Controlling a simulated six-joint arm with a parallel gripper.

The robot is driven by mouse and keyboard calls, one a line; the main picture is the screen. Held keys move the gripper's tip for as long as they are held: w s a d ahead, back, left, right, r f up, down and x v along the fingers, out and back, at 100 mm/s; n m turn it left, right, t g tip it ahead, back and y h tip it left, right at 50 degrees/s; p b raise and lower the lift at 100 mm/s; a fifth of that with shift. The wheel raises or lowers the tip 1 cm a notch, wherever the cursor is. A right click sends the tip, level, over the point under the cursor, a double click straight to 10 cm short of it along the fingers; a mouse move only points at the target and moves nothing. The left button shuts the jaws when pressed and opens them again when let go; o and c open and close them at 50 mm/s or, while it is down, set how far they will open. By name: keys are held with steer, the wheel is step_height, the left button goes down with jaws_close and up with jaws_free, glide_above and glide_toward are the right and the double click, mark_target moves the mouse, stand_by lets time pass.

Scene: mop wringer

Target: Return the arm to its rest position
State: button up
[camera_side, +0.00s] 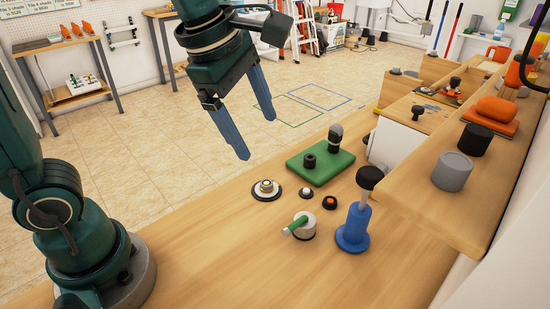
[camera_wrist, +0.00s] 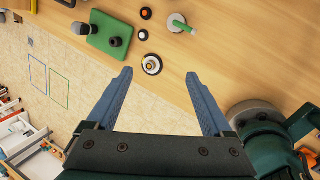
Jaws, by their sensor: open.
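No mop wringer can be told for sure in either view.
A green board (camera_side: 320,166) with black knobs, two small discs (camera_side: 329,202), a green-handled cylinder (camera_side: 305,226) and a blue black-knobbed post (camera_side: 354,228) stand on the bench. A raised wooden shelf (camera_side: 430,190) bounds the right. The near left bench is clear.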

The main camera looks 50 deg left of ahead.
steer(key=s+a+f+m+t, duration=0.1)
steer(key=s+a+f+m, duration=0.2)
steer(key=s+m, duration=0.7)
steer(key=f+m, duration=0.1)
steer(key=m, duration=1)
steer(key=shift+m+t, duration=0.3)
